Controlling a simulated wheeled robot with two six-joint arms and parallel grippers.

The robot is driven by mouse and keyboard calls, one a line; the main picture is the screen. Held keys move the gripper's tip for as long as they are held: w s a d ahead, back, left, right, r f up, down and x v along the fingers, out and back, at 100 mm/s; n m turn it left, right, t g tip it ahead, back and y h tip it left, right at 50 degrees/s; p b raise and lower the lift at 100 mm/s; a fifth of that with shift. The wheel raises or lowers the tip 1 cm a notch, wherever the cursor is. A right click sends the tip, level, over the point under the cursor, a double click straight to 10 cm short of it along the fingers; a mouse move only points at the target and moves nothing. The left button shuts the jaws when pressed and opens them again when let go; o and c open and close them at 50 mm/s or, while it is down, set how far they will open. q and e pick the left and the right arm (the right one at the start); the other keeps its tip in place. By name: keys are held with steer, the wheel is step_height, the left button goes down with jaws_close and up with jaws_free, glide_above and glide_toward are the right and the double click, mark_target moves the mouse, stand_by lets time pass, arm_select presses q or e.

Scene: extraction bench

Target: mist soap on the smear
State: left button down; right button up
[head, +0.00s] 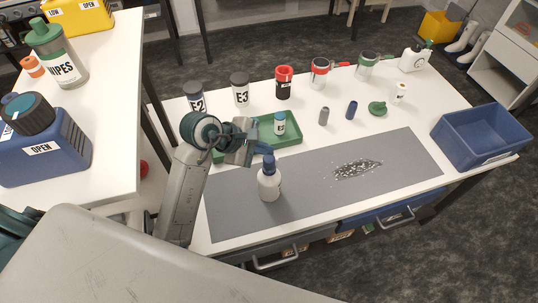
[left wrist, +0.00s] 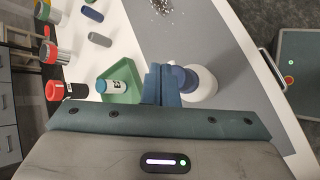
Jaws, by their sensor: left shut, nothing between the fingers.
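The smear (head: 358,168) is a dark patch with white flecks on the grey mat (head: 310,185); part of it shows at the top of the left wrist view (left wrist: 165,6). A white bottle with a blue spray top (head: 269,187) stands upright on the mat, left of the smear. My left gripper (head: 266,149) is just above and behind the spray top, its fingers shut and empty. In the left wrist view the shut fingers (left wrist: 163,84) are right beside the bottle (left wrist: 202,84); I cannot tell whether they touch it. My right gripper is not in view.
A blue bin (head: 483,137) is at the right end. The mat around the smear is clear.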

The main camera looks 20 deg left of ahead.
mark_target(265, 159)
arm_select(q)
step_height(265, 159, up, 6)
steer(key=p, duration=0.3)
stand_by(0.5)
stand_by(2.3)
